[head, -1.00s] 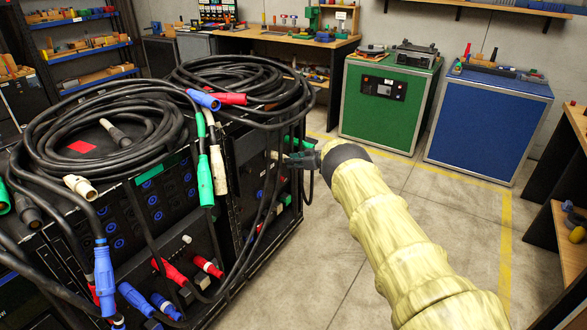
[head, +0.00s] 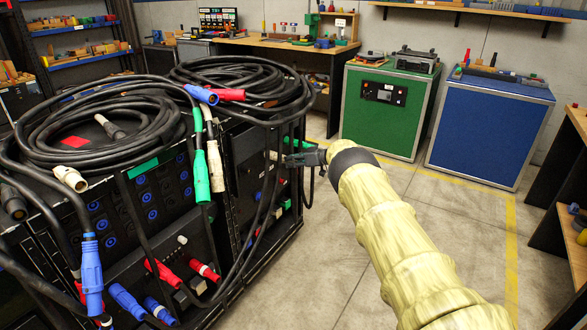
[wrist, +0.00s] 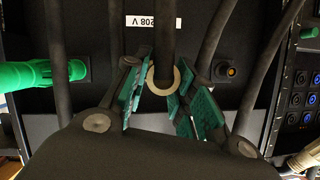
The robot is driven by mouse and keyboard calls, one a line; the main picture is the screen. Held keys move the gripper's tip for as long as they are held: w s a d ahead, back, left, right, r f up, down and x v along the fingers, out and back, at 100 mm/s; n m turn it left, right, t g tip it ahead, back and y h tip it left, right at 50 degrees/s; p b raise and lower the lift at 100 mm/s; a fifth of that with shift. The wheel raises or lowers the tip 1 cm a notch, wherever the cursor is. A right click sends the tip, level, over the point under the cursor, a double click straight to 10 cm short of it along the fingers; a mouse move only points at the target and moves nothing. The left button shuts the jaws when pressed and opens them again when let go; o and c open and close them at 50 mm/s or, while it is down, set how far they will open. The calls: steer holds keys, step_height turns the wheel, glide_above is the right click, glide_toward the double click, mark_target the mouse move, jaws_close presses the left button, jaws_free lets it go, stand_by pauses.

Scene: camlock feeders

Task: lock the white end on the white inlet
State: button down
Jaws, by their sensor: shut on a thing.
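In the wrist view a white ring, the back of the white end (wrist: 152,80), sits between the green-padded fingers of my gripper (wrist: 160,95). A black cable runs from it across the picture. My gripper is shut on it, facing the dark panel (wrist: 120,62) with the "208 V" label. The front of the white end and the white inlet are hidden, so I cannot tell whether they touch or are locked. In the head view my gripper (head: 292,159) is at the rack's right side, with a small pale part (head: 273,155) just left of it.
A green connector (wrist: 40,75) is at a panel socket on the left; an orange-centred socket (wrist: 232,70) is on the right. Black cables hang close around my fingers. Another white connector (head: 216,168) hangs at the rack front. Floor right of the rack (head: 140,225) is clear.

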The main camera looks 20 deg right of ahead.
steer(key=shift+w+d+m+b, duration=0.1)
steer(key=shift+m+b, duration=0.2)
steer(key=shift+b, duration=0.55)
steer(key=shift+r+m+y+b, duration=0.15)
steer(key=shift+m+y+b, duration=0.15)
steer(key=shift+b, duration=0.2)
steer(key=shift+f+b, duration=0.25)
steer(key=shift+b, duration=0.4)
steer(key=c, duration=1.8)
jaws_free()
steer(key=shift+r+m, duration=0.25)
steer(key=shift+m, duration=0.05)
steer(key=shift+c, duration=1.4)
steer(key=shift+f, duration=0.1)
